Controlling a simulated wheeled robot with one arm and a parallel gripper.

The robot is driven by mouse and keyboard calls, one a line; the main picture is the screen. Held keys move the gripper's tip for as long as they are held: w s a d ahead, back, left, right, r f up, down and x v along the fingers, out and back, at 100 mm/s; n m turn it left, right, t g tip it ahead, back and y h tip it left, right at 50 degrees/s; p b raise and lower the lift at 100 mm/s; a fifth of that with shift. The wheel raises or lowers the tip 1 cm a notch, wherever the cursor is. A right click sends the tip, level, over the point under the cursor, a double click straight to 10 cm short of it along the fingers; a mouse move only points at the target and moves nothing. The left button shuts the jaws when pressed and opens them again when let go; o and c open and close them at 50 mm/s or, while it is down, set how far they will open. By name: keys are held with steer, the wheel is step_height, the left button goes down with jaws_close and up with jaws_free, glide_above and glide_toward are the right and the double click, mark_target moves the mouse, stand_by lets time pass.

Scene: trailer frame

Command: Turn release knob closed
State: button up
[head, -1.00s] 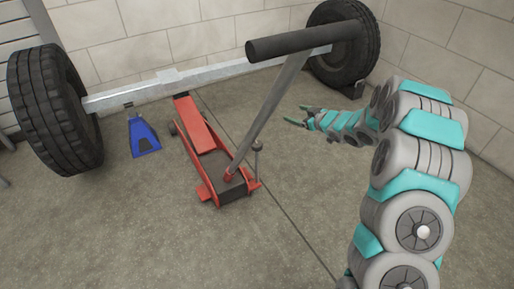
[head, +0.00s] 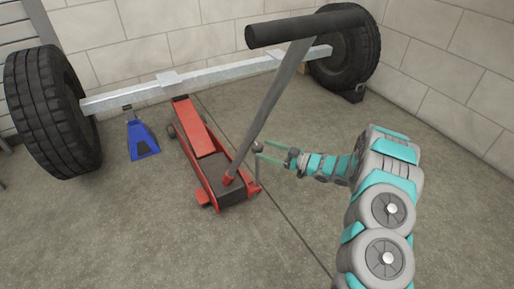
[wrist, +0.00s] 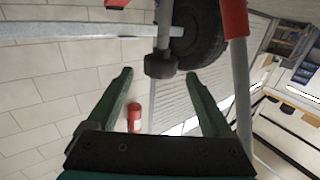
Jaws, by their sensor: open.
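The release knob (wrist: 160,66) is a dark round knob on a grey shaft, just ahead of my fingertips in the wrist view and roughly centred between them. In the head view the knob (head: 257,147) stands at the right side of the red floor jack (head: 205,150), close to my fingertips. My gripper (head: 261,150) is open and reaches in from the right; its green fingers (wrist: 158,78) also show in the wrist view, with nothing clasped. I cannot tell whether a finger touches the knob.
The jack's long handle (head: 270,105) leans up to the right, close to my gripper, with a black grip (head: 305,27). A trailer axle (head: 220,75) with two tyres lies behind. A blue jack stand (head: 142,139) is at left. The front floor is clear.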

mark_target(257, 145)
steer(key=shift+x, duration=2.25)
steer(key=shift+c, duration=0.2)
jaws_close()
